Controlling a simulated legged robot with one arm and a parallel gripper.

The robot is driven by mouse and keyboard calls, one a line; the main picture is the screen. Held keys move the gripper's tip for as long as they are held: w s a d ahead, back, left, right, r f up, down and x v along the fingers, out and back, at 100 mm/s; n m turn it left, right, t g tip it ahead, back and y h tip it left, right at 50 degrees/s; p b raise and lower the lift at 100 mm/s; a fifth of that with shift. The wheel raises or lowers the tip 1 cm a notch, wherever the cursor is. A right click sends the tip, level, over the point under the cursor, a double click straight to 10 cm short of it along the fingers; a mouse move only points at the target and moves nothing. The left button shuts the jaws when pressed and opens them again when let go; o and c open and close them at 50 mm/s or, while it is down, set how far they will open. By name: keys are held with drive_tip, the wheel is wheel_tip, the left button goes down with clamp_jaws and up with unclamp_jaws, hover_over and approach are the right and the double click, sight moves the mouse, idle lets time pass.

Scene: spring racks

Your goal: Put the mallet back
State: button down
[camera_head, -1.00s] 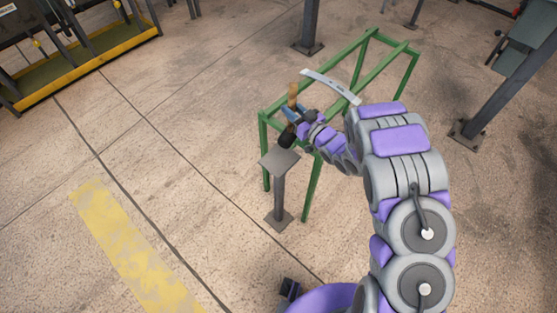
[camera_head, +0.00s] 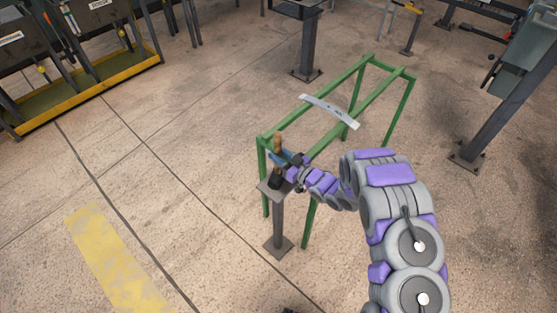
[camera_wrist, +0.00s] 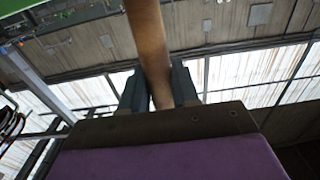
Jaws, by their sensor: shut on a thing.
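The mallet has a tan wooden handle (camera_head: 278,144) pointing up and a dark head (camera_head: 276,182) at its lower end. My gripper (camera_head: 287,160) is shut on the handle, between the head and the upper end. In the wrist view the handle (camera_wrist: 148,35) passes between the two fingers (camera_wrist: 160,88); the head is out of sight there. The mallet stands nearly upright at the small grey plate (camera_head: 265,187) on top of a post (camera_head: 279,222). The head overlaps the plate in the picture; I cannot tell whether it touches.
A green frame (camera_head: 388,83) stands just behind the post, with a curved grey leaf spring (camera_head: 330,110) lying across its rails. A dark post (camera_head: 487,115) stands at right. A yellow-edged rack (camera_head: 95,92) is at far left. The floor at left is clear.

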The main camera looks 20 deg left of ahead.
wheel_tip(320, 180, down, 2)
drive_tip(key=shift+f, duration=0.15)
drive_tip(key=c, duration=0.8)
unclamp_jaws()
drive_tip(key=shift+c, duration=0.2)
drive_tip(key=p+v, duration=0.1)
drive_tip(key=v, duration=1.1)
